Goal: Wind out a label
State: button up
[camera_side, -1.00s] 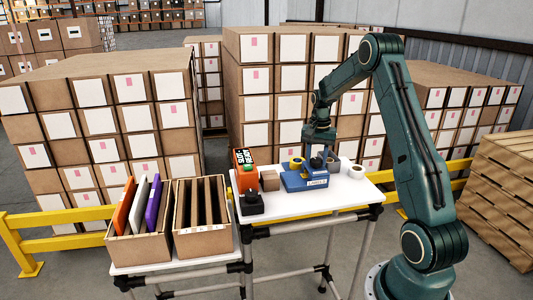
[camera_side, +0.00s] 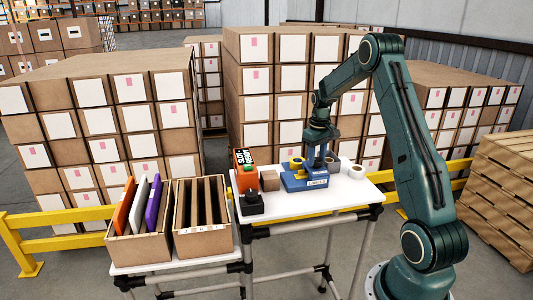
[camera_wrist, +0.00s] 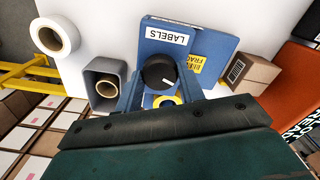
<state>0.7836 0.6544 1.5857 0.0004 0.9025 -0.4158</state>
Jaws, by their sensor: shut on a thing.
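The blue label machine (camera_side: 306,184) stands on the white table, and its LABELS plate faces up in the wrist view (camera_wrist: 150,30). A round black knob (camera_wrist: 157,68) with a white mark is on its top. My gripper (camera_wrist: 160,82) points down and is shut on the knob, one blue finger on each side. In the side view my gripper (camera_side: 318,155) hides the knob. A yellow roll (camera_side: 296,163) sits on the machine. A yellow label (camera_wrist: 196,63) printed FRAG shows at the machine's edge, partly visible.
A grey cup (camera_wrist: 104,88) and a white roll (camera_wrist: 45,37) stand beside the machine. On the other side are a small carton (camera_wrist: 247,73), an orange box (camera_side: 245,170) and a black block (camera_side: 251,203). Slotted crates (camera_side: 202,240) stand at the front left.

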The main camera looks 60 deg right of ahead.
aim_at(316, 159)
jog(key=n, duration=0.5)
jog(key=shift+r+n, duration=0.1)
jog(key=shift+n, duration=0.2)
jog(key=shift+w+n, duration=0.1)
jog(key=shift+n, duration=2.2)
jog(key=o, duration=1)
jog(key=shift+c, duration=0.2)
notch_tip(316, 159, up, 14)
